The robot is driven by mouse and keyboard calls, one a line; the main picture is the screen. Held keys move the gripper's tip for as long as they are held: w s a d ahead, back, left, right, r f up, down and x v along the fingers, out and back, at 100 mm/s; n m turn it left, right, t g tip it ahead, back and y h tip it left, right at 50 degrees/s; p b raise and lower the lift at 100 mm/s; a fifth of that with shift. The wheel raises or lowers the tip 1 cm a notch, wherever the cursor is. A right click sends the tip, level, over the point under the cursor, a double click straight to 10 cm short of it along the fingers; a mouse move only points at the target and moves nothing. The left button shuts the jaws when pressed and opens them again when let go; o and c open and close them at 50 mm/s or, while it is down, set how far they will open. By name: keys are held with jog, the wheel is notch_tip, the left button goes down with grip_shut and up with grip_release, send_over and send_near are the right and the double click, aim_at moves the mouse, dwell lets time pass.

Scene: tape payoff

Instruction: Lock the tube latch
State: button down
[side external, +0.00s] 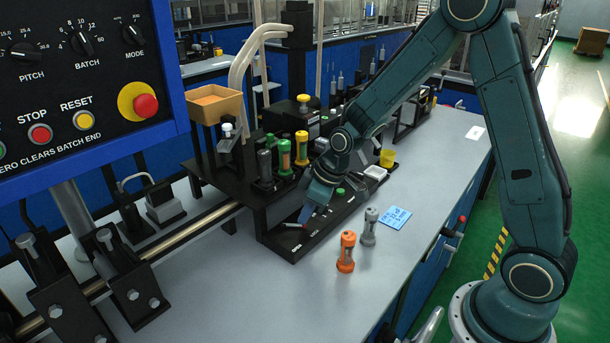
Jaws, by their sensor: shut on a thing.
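My gripper (304,215) points down at the front of the black fixture base (290,245), between the fixture and the bench front. Its jaws are shut on a small part low over the base, which I take to be the tube latch; the fingers hide most of it, so its exact position is unclear. Small white lettering shows on the base beside the gripper. A green tube (284,157), a yellow tube (302,149) and a dark grey tube (265,164) stand upright on the fixture behind and left of the gripper.
An orange tube (346,251) and a grey tube (369,226) stand on the bench (300,300) right of the fixture, near a blue note (396,218). A tan bin (214,103) sits above the fixture. A control panel (80,90) fills the upper left.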

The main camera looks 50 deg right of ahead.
jog(key=c, duration=1.4)
grip_release()
jog(key=shift+o, duration=0.2)
jog(key=shift+r, duration=0.1)
jog(key=v, duration=1.3)
jog(key=shift+r, duration=0.35)
jog(key=shift+s+d, duration=0.1)
jog(key=s+a+r+m+h, duration=0.1)
jog(key=s+r+m, duration=0.1)
jog(key=s, duration=0.8)
jog(key=s+a+r+m+t+h, duration=0.1)
jog(key=s+r+m, duration=0.2)
jog(key=s, duration=0.7)
notch_tip(320, 180, up, 2)
jog(key=shift+s+r, duration=0.2)
jog(key=shift+r, duration=0.05)
